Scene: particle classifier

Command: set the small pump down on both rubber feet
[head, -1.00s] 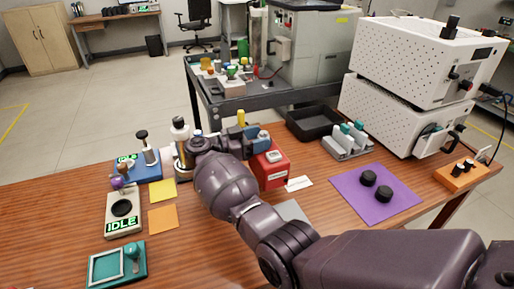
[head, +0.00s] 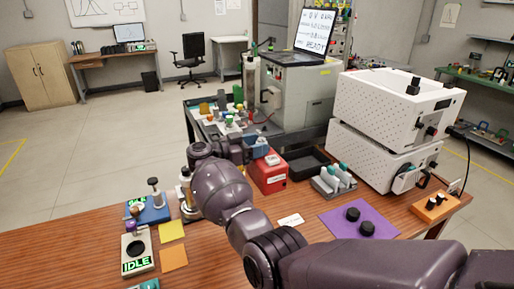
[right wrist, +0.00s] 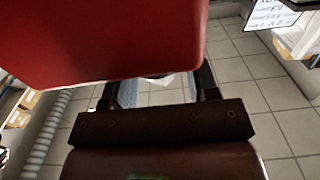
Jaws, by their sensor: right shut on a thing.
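The small pump, a red box (head: 270,179) with a pale top plate, is near the middle of the head view. My right gripper (head: 257,147) is shut on it at its top, with blue finger pads showing; the arm covers part of the grip. The pump appears raised above the table. In the right wrist view its red body (right wrist: 105,40) fills the upper left and hides most of the fingertips. Two black round rubber feet (head: 352,214) (head: 367,228) rest on a purple mat (head: 385,222), to the right of the pump. My left gripper is not in view.
A white card (head: 290,220) lies left of the mat. Grey holders with teal-topped items (head: 333,183) and a black tray (head: 307,164) stand behind. White perforated units (head: 385,160) and an orange block (head: 436,206) are at the right. An IDLE device (head: 137,250) is at left.

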